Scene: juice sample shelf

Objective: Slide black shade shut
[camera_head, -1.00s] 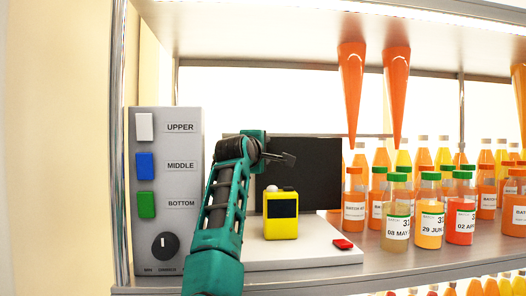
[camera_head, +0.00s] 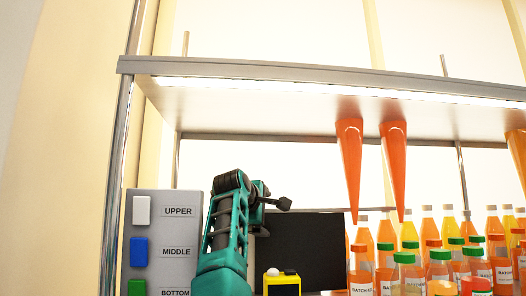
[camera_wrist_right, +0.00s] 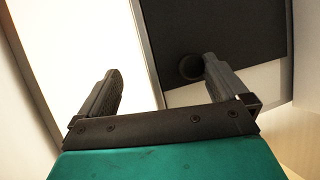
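The black shade, a flat dark panel (camera_head: 322,252), stands upright at the back of the shelf, behind a yellow device. My right gripper (camera_head: 284,203) shows small and dark at about the height of the panel's upper edge, near its left end. In the right wrist view a black panel (camera_wrist_right: 240,35) with a round dark spot on it fills the upper right, with a pale strip below. My right gripper (camera_wrist_right: 163,88) is open there, its fingers wide apart with nothing between them. The right finger overlaps the panel's lower area. I cannot tell whether it touches. My left gripper is out of view.
A grey control box (camera_head: 165,240) with white, blue and green buttons stands left of my arm. The yellow device (camera_head: 282,284) sits below the panel. Orange cones (camera_head: 350,170) hang from the upper shelf (camera_head: 250,90). Several juice bottles (camera_head: 410,270) crowd the right.

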